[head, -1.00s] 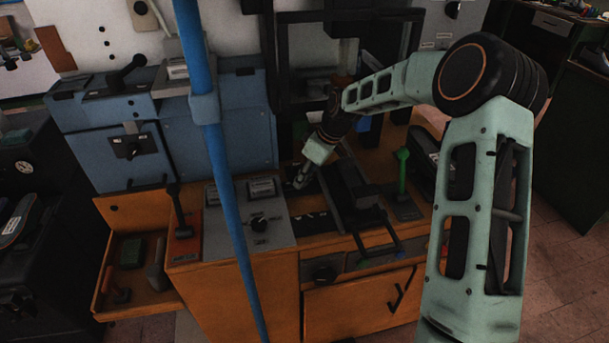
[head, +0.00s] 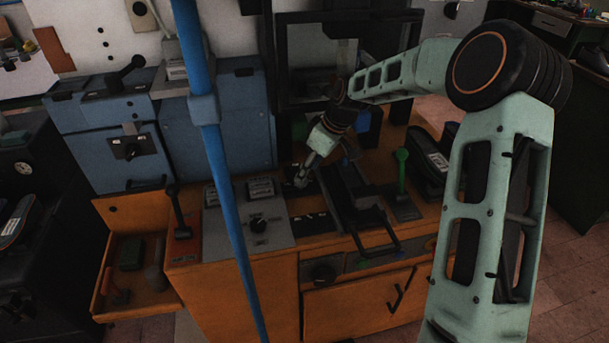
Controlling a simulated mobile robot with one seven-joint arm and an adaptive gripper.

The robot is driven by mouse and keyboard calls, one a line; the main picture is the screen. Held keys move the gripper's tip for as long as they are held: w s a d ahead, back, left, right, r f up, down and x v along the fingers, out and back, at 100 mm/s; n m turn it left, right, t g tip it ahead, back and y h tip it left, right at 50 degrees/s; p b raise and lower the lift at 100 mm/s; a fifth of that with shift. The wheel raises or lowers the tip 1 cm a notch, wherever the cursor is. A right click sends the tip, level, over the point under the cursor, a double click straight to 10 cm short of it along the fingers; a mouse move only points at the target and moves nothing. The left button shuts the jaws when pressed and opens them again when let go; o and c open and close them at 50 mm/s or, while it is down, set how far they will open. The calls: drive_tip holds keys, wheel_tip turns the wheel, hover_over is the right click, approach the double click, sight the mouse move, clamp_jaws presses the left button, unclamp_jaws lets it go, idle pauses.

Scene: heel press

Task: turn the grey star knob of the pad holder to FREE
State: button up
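My gripper (head: 303,178) points down and to the left at the bench top, just behind the grey control panel and left of a black sliding frame (head: 362,200). Its fingers are small and dark, and I cannot tell whether they are open or shut, or whether they touch anything. I cannot pick out the grey star knob for certain; it may be hidden at or behind the fingertips. The FREE mark is not readable. I cannot tell which part is the pad holder.
The orange bench carries a grey panel (head: 248,219) with a black knob, a red-based lever (head: 178,212) and a green lever (head: 401,172). A blue pole (head: 222,165) crosses the view in front. A black press frame (head: 281,75) stands behind. An open drawer (head: 133,307) juts out left.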

drive_tip(key=v, duration=0.8)
drive_tip(key=shift+s+d+r, duration=0.1)
drive_tip(key=shift+r, duration=0.05)
